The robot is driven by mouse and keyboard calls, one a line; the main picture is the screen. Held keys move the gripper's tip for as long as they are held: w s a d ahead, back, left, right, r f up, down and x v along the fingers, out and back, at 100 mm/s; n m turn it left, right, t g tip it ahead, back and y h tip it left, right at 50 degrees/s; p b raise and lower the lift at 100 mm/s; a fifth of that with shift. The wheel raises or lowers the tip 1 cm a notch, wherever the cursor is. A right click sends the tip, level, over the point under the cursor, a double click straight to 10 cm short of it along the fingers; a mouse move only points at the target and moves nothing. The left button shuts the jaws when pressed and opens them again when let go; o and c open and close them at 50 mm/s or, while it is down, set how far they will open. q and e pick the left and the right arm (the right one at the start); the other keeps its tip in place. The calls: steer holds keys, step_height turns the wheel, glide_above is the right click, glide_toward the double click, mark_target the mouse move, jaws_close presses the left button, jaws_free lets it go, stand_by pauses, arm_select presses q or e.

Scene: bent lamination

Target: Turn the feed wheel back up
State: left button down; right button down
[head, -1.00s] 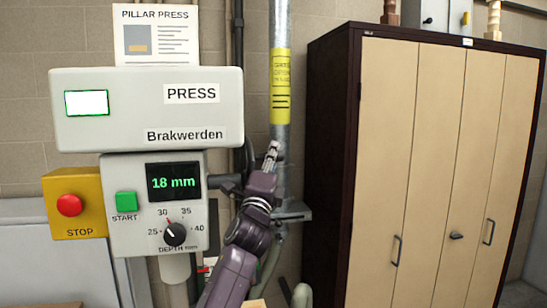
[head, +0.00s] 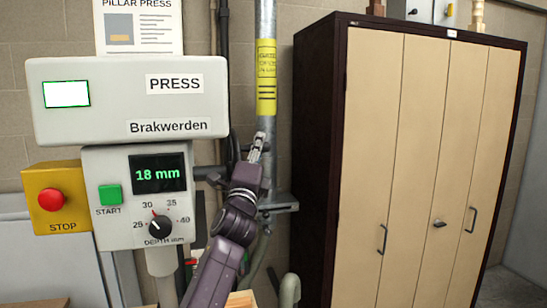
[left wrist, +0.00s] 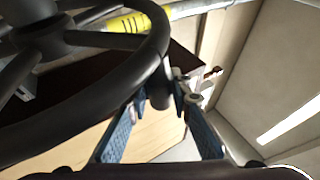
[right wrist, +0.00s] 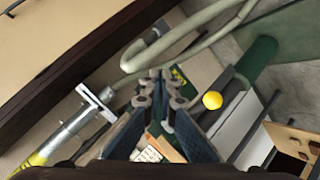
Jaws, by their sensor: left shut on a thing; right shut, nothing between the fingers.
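The feed wheel (left wrist: 160,40) is a dark spoked handwheel that fills the upper left of the left wrist view, with a short dark knob (left wrist: 159,94) at its rim. In the head view the wheel (head: 233,150) is mostly hidden, edge-on behind my left gripper (head: 258,146), right of the press panel. In the left wrist view my left gripper (left wrist: 164,92) has its fingertips on either side of the knob and is shut on it. The press display (head: 158,173) reads 18 mm. My right gripper (right wrist: 156,84) is shut and empty, away from the wheel.
The press has a red stop button (head: 51,200), a green start button (head: 110,195) and a depth dial (head: 160,227). A grey pipe with a yellow label (head: 266,77) stands just behind my left gripper. A tall cabinet (head: 395,165) stands at the right. A yellow ball (right wrist: 212,100) is near my right gripper.

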arm_select(q)
steer(key=shift+r, duration=0.15)
arm_select(e)
steer(key=w+a+r+n+t+y, duration=0.1)
steer(key=w+a+r+n+t, duration=0.1)
steer(key=r, duration=0.8)
steer(key=w+a+r+n+t, duration=0.1)
steer(key=w+a+r, duration=0.15)
steer(key=r, duration=0.75)
steer(key=w+a+r+n+t+y, duration=0.1)
steer(key=w+a+r+n+t, duration=0.1)
steer(key=r, duration=0.8)
arm_select(q)
steer(key=shift+s, duration=0.1)
arm_select(e)
steer(key=s+a+r+n+t+y, duration=0.2)
steer(key=s+r, duration=0.1)
steer(key=r, duration=1)
steer(key=s+a+r+n+t+y, duration=0.1)
steer(key=s+a+r+n+t, duration=0.15)
steer(key=r, duration=1.05)
steer(key=x, duration=1.2)
steer(key=shift+w+a+f, duration=0.2)
steer(key=shift+w+f, duration=0.05)
steer(key=shift+w, duration=0.2)
steer(key=shift+g, duration=0.25)
steer(key=shift+r, duration=0.1)
